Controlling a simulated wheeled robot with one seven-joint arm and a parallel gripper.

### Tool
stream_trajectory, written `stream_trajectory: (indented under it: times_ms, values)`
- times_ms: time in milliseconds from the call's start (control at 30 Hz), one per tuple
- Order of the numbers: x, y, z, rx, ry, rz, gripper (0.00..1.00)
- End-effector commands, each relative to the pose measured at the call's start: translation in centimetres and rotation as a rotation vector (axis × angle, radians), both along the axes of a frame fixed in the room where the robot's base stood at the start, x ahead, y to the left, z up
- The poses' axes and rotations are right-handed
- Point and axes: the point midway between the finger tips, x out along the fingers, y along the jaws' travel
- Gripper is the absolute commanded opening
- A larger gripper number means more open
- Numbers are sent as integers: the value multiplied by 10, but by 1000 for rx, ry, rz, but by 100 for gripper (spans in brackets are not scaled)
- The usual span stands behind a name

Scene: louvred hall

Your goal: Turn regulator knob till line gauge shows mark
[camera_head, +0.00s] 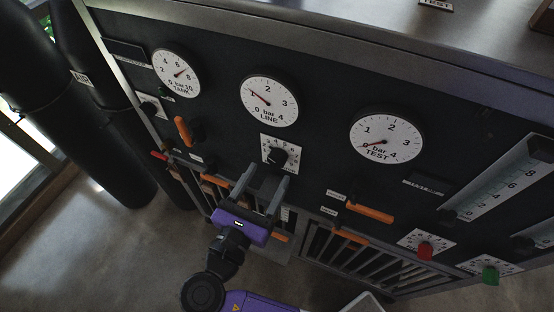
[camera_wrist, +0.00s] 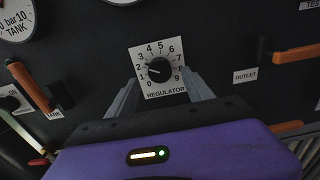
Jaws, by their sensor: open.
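The black regulator knob (camera_wrist: 159,69) sits on a white square plate numbered 0 to 9 in the wrist view. Its white pointer line faces left, near the 2. In the head view the knob (camera_head: 277,156) lies just beyond my fingertips. My gripper (camera_head: 266,177) is open and empty. In the wrist view my gripper's (camera_wrist: 162,90) fingers stand left and right below the knob, apart from it; exact depth is hard to tell. The line gauge (camera_head: 269,100) is a white dial, 0 to 4 bar, its needle near the 1 position. I cannot make out a separate mark.
The tank gauge (camera_head: 176,73) is to the left and the test gauge (camera_head: 386,137) to the right. Orange lever handles (camera_head: 183,131) (camera_head: 370,213) stick out on both sides. A red knob (camera_head: 425,250) and a green knob (camera_head: 490,275) are at lower right.

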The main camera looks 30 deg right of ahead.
Motion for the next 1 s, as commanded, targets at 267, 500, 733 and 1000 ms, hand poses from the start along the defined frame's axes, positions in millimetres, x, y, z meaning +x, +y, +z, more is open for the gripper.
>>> stream_trajectory:
  times_ms: [267, 500, 733, 1000]
  values:
    - [20, -30, -4, 2, -2, -2, 60]
    - [23, -34, 2, 1, 1, 1, 60]
    - [27, -40, 2, -1, 1, 1, 60]
    - [27, -40, 0, 1, -1, 1, 48]
